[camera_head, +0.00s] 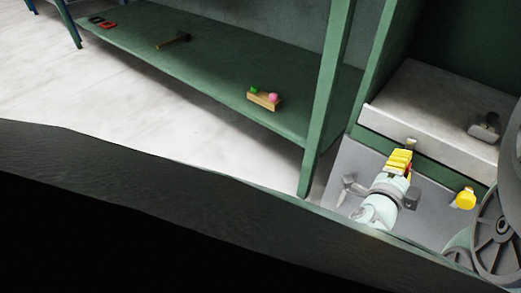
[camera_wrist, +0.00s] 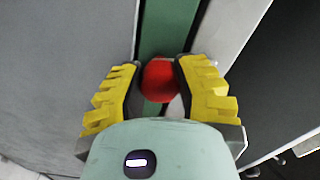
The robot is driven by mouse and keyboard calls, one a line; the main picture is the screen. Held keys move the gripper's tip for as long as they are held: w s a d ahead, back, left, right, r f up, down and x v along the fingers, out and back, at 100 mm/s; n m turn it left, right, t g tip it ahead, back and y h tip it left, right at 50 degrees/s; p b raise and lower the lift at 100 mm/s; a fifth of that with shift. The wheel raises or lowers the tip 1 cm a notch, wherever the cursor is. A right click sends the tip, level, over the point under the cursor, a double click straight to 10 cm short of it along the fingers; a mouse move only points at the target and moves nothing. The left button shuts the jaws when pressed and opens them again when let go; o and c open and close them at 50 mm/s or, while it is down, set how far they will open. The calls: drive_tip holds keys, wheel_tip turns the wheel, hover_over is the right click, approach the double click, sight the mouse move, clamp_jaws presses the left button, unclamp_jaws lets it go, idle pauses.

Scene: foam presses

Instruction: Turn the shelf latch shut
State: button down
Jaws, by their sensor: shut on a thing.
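A round red knob (camera_wrist: 158,80) shows in the wrist view against a green upright strip; it appears to be the shelf latch's handle. My gripper (camera_wrist: 160,68), with yellow ridged fingers, is shut on the red knob, one finger on each side. In the head view my gripper (camera_head: 401,158) is at the right, against the front of the green cabinet just below the pale shelf (camera_head: 440,115). Only a sliver of red shows there beside the fingers. The latch's turn angle cannot be told, since my fingers cover most of it.
A yellow knob (camera_head: 465,198) is right of my gripper. A small grey metal part (camera_head: 485,126) lies on the pale shelf. At left, a green bench shelf (camera_head: 215,75) holds a wooden block (camera_head: 263,100), a hammer-like tool (camera_head: 174,40) and red items (camera_head: 102,22).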

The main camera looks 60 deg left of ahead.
drive_tip(key=shift+s+a+f+m+b, duration=0.1)
drive_tip(key=shift+f+m+b, duration=0.1)
drive_tip(key=shift+m+b, duration=0.6)
drive_tip(key=shift+m, duration=0.3)
drive_tip(key=c, duration=0.6)
unclamp_jaws()
drive_tip(key=shift+r, duration=0.15)
drive_tip(key=shift+r, duration=0.15)
